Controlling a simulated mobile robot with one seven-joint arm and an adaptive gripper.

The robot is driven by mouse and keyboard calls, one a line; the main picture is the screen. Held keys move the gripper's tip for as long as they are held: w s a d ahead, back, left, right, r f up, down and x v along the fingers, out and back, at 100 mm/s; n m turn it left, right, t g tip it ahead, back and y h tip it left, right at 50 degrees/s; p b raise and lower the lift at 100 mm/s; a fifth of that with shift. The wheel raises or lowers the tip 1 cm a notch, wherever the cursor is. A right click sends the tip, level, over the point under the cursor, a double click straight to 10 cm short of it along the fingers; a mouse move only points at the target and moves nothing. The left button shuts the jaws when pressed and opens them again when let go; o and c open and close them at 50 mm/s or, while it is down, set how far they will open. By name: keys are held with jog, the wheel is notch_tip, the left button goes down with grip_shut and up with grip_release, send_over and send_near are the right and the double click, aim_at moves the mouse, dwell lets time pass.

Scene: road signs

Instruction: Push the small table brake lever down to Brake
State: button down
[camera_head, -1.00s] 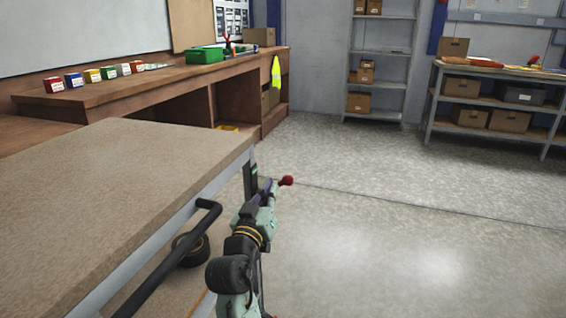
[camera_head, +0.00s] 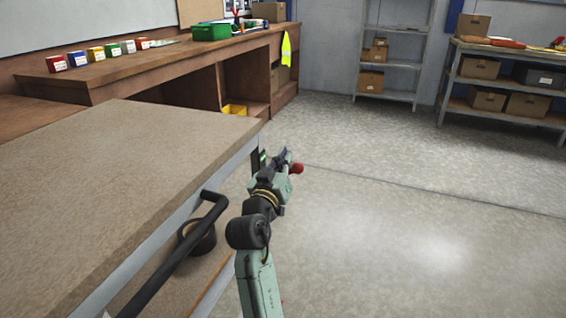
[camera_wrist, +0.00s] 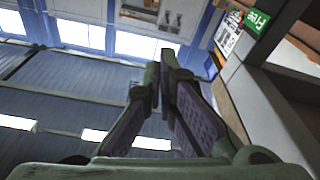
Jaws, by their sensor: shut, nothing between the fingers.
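The small table (camera_head: 130,150) stands at the left with a black push handle (camera_head: 170,265) on its near side. The brake lever's red knob (camera_head: 297,168) sticks out beside the table's far right corner. The lever's shaft is hidden behind my arm. My gripper (camera_head: 286,154) is beside that corner, its fingertips just above and left of the knob; I cannot tell if they touch it. In the wrist view the gripper (camera_wrist: 168,58) is shut and empty. A green "Free" label (camera_wrist: 257,21) shows there at the upper right. The knob is not visible in the wrist view.
A wooden workbench (camera_head: 130,72) with small coloured boxes and a green bin (camera_head: 211,32) runs along the left wall. A metal rack (camera_head: 391,62) and a shelf unit (camera_head: 512,70) stand at the back. The floor at right (camera_head: 400,230) is clear.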

jog(key=p+x, duration=0.1)
jog(key=x, duration=0.5)
jog(key=f, duration=0.2)
jog(key=s+f+p, duration=0.1)
jog(key=shift+d+f, duration=0.25)
jog(key=shift+f, duration=0.15)
jog(key=shift+f, duration=0.1)
